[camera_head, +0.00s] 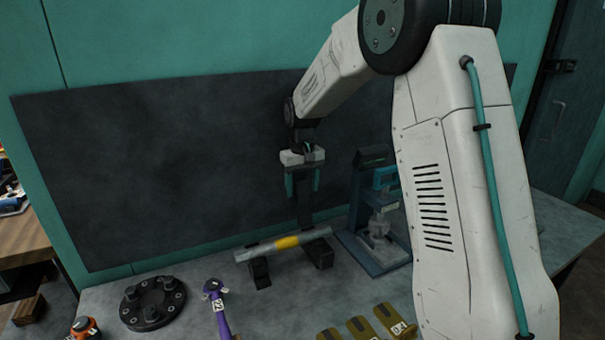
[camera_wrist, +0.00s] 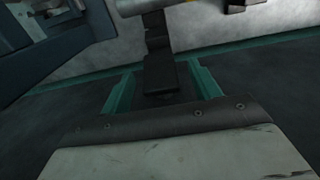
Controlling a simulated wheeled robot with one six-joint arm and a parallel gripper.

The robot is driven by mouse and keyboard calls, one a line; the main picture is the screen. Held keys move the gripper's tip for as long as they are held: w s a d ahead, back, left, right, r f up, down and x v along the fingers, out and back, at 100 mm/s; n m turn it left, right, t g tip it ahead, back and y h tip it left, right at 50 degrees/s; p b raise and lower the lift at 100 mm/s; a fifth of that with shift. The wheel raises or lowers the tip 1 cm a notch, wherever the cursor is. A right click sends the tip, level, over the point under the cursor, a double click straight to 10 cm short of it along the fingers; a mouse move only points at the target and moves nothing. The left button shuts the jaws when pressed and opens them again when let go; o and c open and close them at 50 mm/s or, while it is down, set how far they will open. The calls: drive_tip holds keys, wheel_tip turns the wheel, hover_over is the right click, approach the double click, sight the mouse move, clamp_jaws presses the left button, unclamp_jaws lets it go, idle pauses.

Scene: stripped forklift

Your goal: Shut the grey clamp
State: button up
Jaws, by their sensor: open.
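The dark grey clamp (camera_head: 306,215) stands with its arm upright and open by the right end of a grey pipe with a yellow band (camera_head: 287,242). The pipe lies across two dark supports. My gripper (camera_head: 303,192) points down over the clamp arm's upper end, with teal fingers apart. In the wrist view the clamp arm (camera_wrist: 159,70) runs up between the two fingers, with a gap on each side. Its tip near the palm is in shadow, and I cannot tell whether anything touches it.
A blue-grey press (camera_head: 378,215) stands close to the right of the clamp. A black round flange (camera_head: 152,303), a purple-handled hammer (camera_head: 218,308) and several olive-coloured pieces (camera_head: 362,326) lie along the front of the bench. A dark panel (camera_head: 160,160) covers the wall behind.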

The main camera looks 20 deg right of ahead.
drive_tip(key=shift+f, duration=1.3)
drive_tip(key=c, duration=1.3)
drive_tip(key=o, duration=0.9)
drive_tip(key=shift+s, duration=0.1)
drive_tip(key=shift+s+f, duration=0.2)
drive_tip(key=shift+s, duration=1.05)
drive_tip(key=shift+s+f, duration=0.2)
drive_tip(key=shift+s, duration=1)
drive_tip(key=shift+s+f, duration=0.2)
drive_tip(key=shift+s, duration=1.05)
drive_tip(key=o, duration=0.6)
drive_tip(key=shift+c, duration=0.2)
